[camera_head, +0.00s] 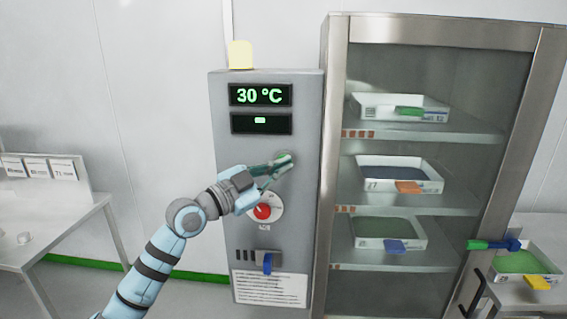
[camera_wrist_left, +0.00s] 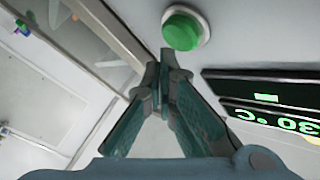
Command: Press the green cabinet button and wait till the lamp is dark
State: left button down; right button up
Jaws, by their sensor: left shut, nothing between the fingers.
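The grey control cabinet (camera_head: 221,140) shows 30 °C on its upper display (camera_head: 260,95). The lamp (camera_head: 240,54) on its top is pale yellow and looks lit. The green button (camera_wrist_left: 182,29) is round and sits on a pale collar; in the head view my left gripper mostly covers it. My left gripper (camera_head: 288,163) is shut and empty, its fingers pointing at the button from the left. In the left wrist view the fingertips (camera_wrist_left: 165,56) are close by the button's edge; I cannot tell whether they touch it. My right gripper is not in view.
A red knob (camera_head: 263,212) sits just below my left gripper, with a blue-handled switch (camera_head: 267,263) lower down. A glass-fronted drying cabinet (camera_head: 336,100) with trays on shelves stands close at the right. Side tables (camera_head: 50,222) flank the scene.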

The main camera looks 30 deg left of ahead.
pick_arm(q)
jog(key=s+p, duration=0.1)
jog(key=s+d+p, duration=0.1)
jog(key=s, duration=0.1)
jog(key=s+d+p, duration=0.1)
jog(key=shift+s, duration=0.35)
dwell(0.3)
